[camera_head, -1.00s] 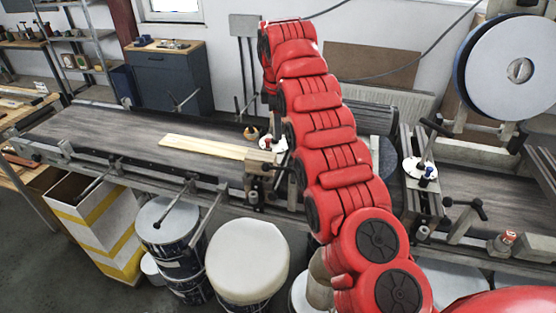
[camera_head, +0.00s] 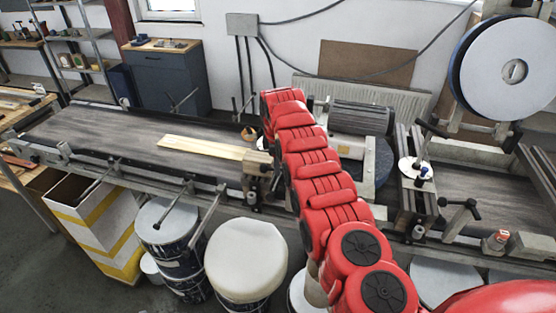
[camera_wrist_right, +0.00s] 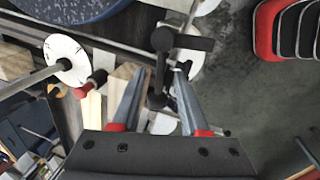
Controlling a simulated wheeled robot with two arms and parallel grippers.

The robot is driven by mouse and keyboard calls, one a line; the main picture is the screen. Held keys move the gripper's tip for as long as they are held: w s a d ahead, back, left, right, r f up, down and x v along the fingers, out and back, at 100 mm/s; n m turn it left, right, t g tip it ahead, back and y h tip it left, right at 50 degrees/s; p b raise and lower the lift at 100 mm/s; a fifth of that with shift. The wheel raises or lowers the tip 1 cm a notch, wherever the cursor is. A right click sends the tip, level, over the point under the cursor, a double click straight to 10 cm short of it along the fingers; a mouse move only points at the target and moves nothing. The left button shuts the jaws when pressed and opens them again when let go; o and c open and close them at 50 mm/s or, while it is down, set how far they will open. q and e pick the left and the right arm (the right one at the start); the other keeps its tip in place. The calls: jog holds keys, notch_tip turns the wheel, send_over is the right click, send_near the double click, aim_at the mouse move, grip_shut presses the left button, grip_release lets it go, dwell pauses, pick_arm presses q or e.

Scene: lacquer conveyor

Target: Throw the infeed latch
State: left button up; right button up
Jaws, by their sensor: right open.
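A dark T-shaped latch handle (camera_wrist_right: 160,72) with rounded ends shows in the right wrist view. My right gripper (camera_wrist_right: 158,82) is open, with its two grey fingers on either side of the handle's stem in that picture. I cannot tell whether they touch it. In the head view my red right arm reaches over the conveyor and hides the gripper's fingers. A clamp block (camera_head: 257,170) at the conveyor's near rail shows just left of the arm. My left gripper is not in view.
A pale plank (camera_head: 205,147) lies on the conveyor belt (camera_head: 110,130). Lidded drums (camera_head: 245,258) stand below the rail. Another lever (camera_head: 463,208) is at right.

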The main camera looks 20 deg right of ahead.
jog(key=shift+f, duration=0.3)
grip_shut()
dwell(1.4)
